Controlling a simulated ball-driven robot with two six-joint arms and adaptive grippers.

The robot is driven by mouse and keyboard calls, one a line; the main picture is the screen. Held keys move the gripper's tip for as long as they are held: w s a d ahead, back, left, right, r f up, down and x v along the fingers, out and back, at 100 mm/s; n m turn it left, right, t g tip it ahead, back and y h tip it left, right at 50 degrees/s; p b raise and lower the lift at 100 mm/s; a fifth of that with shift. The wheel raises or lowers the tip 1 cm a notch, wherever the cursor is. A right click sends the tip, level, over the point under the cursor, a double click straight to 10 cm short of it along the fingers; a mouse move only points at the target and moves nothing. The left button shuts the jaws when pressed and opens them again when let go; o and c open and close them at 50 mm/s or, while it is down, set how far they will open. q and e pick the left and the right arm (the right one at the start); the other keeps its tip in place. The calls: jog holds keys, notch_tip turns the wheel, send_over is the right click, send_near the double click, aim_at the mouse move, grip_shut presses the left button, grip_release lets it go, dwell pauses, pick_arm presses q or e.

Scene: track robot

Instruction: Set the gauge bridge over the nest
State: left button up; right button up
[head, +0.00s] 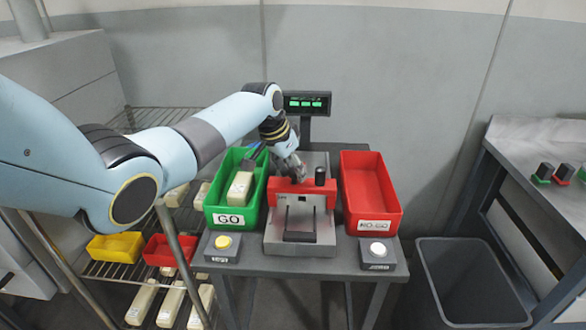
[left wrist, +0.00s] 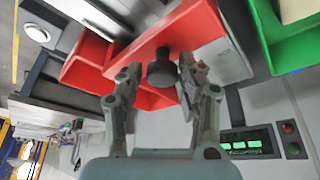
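The red gauge bridge (head: 285,187) lies across the back part of the grey fixture with the nest (head: 300,218). A black knob (head: 320,176) stands upright on its right part. My left gripper (head: 298,170) is low over the bridge, just left of the knob in the head view. In the left wrist view, the open fingers (left wrist: 160,75) stand on either side of the knob (left wrist: 162,72), with gaps beside it; the bridge (left wrist: 180,35) is beyond. I cannot tell how deep the knob sits between the fingers. My right gripper is not in view.
A green GO bin (head: 222,214) holding a cream part (head: 240,188) stands left of the fixture. A red NO-GO bin (head: 370,190) stands right. Button boxes (head: 222,246) (head: 378,254) sit at the front corners. A lit display (head: 307,103) stands behind. A grey bin (head: 470,280) is on the floor.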

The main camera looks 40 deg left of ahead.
pick_arm(q)
jog(key=shift+o, duration=1.3)
jog(key=shift+s+r, duration=0.1)
jog(key=shift+a+r, duration=0.1)
jog(key=shift+r, duration=0.3)
jog(key=d+v, duration=0.1)
jog(key=v, duration=1)
jog(key=shift+s+a, duration=0.25)
jog(key=shift+a, duration=0.2)
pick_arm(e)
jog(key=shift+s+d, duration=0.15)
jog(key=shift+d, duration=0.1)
